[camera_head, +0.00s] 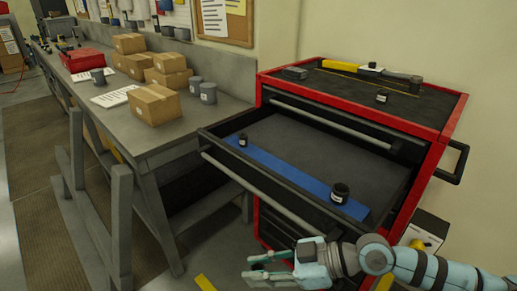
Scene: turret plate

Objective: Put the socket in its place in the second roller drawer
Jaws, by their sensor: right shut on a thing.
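The second roller drawer (350,160) is pulled out, with a dark bottom and a blue strip (285,172) along its front. A small black socket (243,140) stands on the strip's left end. A larger black socket (340,193) with a white label stands near its right end. Another black socket (382,97) stands on the cabinet top. My right gripper (256,268) is in front of the drawer, below its handle (262,195), fingers pointing left. My left gripper is out of view.
The red cabinet (448,125) has a yellow-and-black tool (370,72) and a dark block (294,73) on its top. A grey workbench (140,135) with cardboard boxes (153,104) and grey cups (208,92) stands left. The drawer's middle and back are clear.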

